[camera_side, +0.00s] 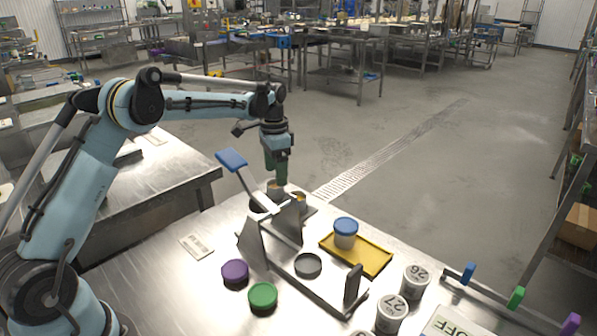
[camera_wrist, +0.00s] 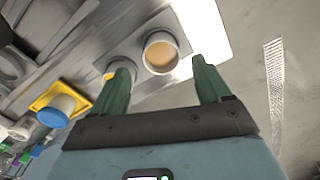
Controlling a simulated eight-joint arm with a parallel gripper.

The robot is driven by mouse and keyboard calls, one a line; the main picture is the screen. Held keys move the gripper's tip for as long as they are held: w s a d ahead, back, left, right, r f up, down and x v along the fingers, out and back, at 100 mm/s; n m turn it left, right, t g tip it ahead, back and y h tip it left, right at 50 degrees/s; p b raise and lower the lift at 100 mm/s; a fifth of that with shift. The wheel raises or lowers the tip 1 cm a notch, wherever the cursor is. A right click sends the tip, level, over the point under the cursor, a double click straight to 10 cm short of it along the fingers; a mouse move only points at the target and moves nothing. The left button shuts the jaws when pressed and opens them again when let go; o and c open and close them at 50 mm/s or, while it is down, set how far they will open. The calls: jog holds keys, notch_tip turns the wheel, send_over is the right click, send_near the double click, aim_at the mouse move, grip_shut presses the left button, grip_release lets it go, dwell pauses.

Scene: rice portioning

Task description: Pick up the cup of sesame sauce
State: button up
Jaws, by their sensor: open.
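A cup with tan sauce (camera_wrist: 161,56), which looks like the sesame sauce, shows in the wrist view between and just beyond my fingertips. In the side view a cup (camera_side: 275,189) stands directly below my gripper, at the table's far edge. My gripper (camera_side: 278,177) points down with its green fingers apart. In the wrist view the open gripper (camera_wrist: 161,64) is empty. Whether the fingertips reach down beside the cup cannot be told. A second cup with yellowish content (camera_wrist: 110,75) stands to the left, partly hidden by the left finger.
A metal press with a blue-handled lever (camera_side: 232,160) stands close by my gripper. A blue-lidded cup (camera_side: 345,233) stands on a yellow tray (camera_side: 374,262). Purple (camera_side: 234,272) and green (camera_side: 262,296) round pieces lie in front. White numbered tubs (camera_side: 391,312) stand at the front right.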

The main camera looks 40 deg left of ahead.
aim_at(276, 190)
jog(key=shift+a+f, duration=0.15)
jog(key=shift+f, duration=2.45)
jog(key=c, duration=1.1)
jog(key=shift+r, duration=0.15)
